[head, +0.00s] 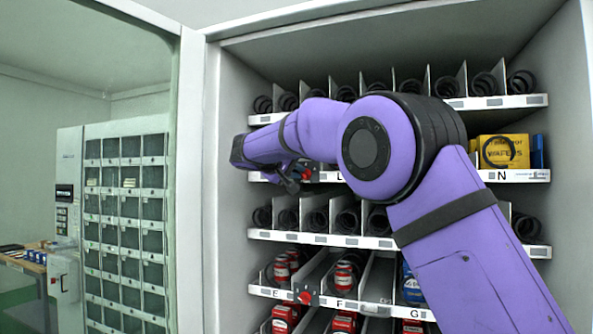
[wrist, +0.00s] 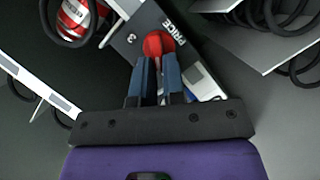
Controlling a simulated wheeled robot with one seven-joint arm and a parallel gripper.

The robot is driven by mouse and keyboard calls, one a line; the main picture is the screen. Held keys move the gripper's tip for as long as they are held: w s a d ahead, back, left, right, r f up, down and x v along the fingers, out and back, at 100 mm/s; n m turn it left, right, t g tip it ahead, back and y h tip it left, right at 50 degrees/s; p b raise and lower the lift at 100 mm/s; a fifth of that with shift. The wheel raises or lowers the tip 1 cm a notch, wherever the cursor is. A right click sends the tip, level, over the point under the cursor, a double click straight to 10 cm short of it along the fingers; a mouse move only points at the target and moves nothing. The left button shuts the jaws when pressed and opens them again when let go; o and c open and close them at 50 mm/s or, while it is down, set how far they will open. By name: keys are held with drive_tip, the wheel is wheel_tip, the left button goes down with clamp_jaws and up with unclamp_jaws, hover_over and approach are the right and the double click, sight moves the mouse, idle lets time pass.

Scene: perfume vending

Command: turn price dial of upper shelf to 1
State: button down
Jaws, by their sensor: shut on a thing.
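The price dial (wrist: 158,43) is a red knob on a dark plate (wrist: 128,38) that bears the word PRICE and a number 3, seen tilted in the wrist view. My gripper (wrist: 157,62) has its two blue-grey fingers closed on the knob. The fingers hide part of the knob and of the plate, so I cannot tell which number it points at. In the head view my gripper (head: 292,183) is at the left part of the shelf with label N, and a bit of the red dial (head: 306,174) shows just beside it. My purple arm hides much of that shelf.
A lower shelf has another red dial (head: 305,297) and red cans (head: 281,270). A yellow box (head: 502,151) stands at the right of the gripper's shelf. Black coils fill the shelves. The cabinet's left wall (head: 232,180) is close to my gripper.

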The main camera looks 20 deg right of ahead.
drive_tip(key=shift+a+f+n, duration=0.1)
drive_tip(key=shift+n, duration=0.2)
idle(0.4)
drive_tip(key=c, duration=1.2)
unclamp_jaws()
drive_tip(key=v, duration=1)
drive_tip(key=shift+a, duration=0.4)
drive_tip(key=shift+s, duration=0.15)
